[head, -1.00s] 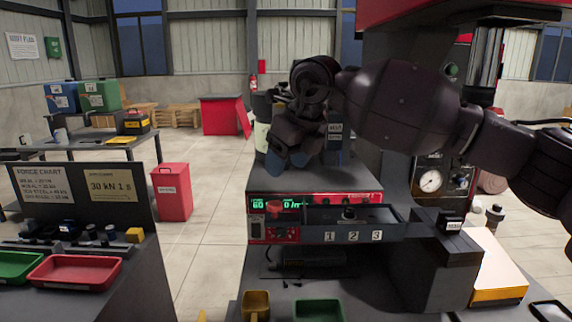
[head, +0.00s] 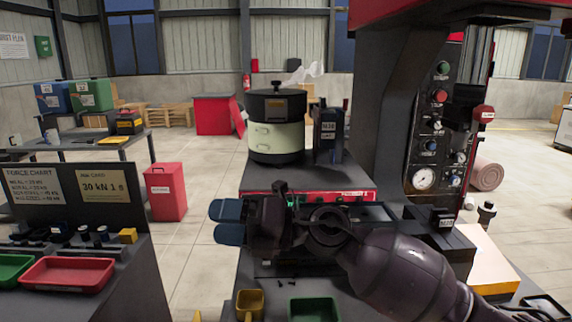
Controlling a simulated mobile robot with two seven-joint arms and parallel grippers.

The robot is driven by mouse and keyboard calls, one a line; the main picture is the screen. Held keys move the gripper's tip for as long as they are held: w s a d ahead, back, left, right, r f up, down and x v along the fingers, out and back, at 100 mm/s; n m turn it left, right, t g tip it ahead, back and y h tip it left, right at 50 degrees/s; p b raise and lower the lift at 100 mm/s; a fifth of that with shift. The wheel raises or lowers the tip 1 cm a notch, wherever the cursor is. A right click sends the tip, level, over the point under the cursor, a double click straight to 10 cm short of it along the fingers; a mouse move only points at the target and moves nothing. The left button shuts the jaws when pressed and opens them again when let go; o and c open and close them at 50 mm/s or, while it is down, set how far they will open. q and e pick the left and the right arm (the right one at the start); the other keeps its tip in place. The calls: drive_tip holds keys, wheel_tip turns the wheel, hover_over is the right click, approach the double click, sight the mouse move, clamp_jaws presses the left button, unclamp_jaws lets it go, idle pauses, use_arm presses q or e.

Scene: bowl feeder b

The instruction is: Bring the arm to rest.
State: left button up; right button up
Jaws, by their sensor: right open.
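My right arm comes in from the lower right of the head view. Its gripper (head: 228,221) points left, in front of the red-edged controller of the bowl feeder, with its two blue-tipped fingers apart and nothing between them. The arm hides most of the controller's display and the numbered tray below it. The bowl feeder (head: 276,138), a pale drum with a dark lid, stands on the dark bench behind the gripper, apart from it. My left gripper is not in view.
A dark box (head: 328,135) stands beside the drum. The press column with its gauge panel (head: 437,130) rises at right. A yellow bin (head: 250,304) and a green bin (head: 314,310) are below the arm. A red tray (head: 70,272) lies on the left bench.

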drive_tip(key=s+d+f+m+t+h, duration=0.1)
drive_tip(key=d+f+m+t+h, duration=0.8)
drive_tip(key=d+m, duration=0.6)
drive_tip(key=d+f+m+t+h, duration=0.8)
drive_tip(key=d+m, duration=0.2)
drive_tip(key=m, duration=0.8)
drive_tip(key=s+d+f+m+g+h, duration=0.45)
drive_tip(key=s+d+f+g, duration=0.35)
drive_tip(key=s+f, duration=0.4)
drive_tip(key=s+d+f+m+g+y, duration=0.1)
drive_tip(key=s+d+f+m+g, duration=0.15)
drive_tip(key=s, duration=0.65)
drive_tip(key=s+d+f+m+g+y, duration=0.1)
drive_tip(key=s+d+f+g, duration=0.2)
drive_tip(key=s, duration=0.6)
drive_tip(key=w+a+f+n+t, duration=0.1)
drive_tip(key=w+f+t, duration=0.6)
drive_tip(key=f, duration=0.2)
drive_tip(key=shift+w+a, duration=0.15)
drive_tip(key=shift+w, duration=0.25)
